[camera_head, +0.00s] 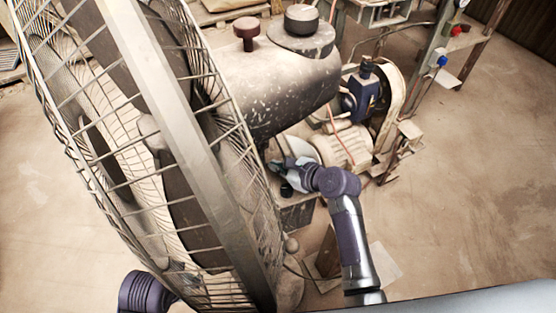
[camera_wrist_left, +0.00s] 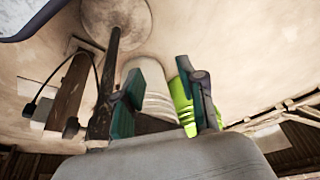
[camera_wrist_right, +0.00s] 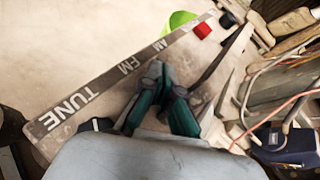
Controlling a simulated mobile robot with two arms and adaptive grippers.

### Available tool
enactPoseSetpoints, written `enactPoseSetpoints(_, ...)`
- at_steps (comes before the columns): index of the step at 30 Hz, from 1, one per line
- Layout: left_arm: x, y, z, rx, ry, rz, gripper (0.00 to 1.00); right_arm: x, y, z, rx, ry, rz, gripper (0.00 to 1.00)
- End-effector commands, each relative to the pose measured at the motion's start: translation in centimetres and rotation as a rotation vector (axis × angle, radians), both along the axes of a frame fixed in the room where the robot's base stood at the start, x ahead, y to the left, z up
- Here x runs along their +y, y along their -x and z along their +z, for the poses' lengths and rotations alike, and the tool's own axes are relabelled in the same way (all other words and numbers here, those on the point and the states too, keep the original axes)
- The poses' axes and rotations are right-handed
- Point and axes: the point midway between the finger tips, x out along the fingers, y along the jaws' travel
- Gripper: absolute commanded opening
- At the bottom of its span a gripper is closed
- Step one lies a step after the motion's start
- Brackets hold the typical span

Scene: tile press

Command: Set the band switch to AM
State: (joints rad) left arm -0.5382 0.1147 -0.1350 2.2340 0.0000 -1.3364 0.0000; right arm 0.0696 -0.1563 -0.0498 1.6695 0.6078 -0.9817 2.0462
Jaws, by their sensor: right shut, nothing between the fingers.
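A dark label strip (camera_wrist_right: 100,88) runs diagonally across the right wrist view, reading TUNE, FM and AM from lower left to upper right. It lies along the edge of a pale panel. I cannot make out the band switch or its setting for certain. My right gripper (camera_wrist_right: 162,72) is shut and empty, its fingertips beside the FM and AM lettering; contact cannot be told. In the head view the right gripper (camera_head: 277,166) is over a dark box (camera_head: 297,215). My left gripper (camera_wrist_left: 160,95) shows only in the left wrist view, with its fingers apart.
A large caged fan (camera_head: 185,130) fills the left of the head view. A speckled tank (camera_head: 275,85) and a motor (camera_head: 343,148) stand behind the right gripper. The floor at right is open.

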Motion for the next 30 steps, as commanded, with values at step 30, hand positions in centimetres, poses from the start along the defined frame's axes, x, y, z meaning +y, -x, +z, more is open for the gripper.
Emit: enactPoseSetpoints(30,0.3,2.1,-9.8,0.119,-0.017,-0.003,0.40,0.1,-0.1,0.5,0.008,0.001,0.000,0.00)
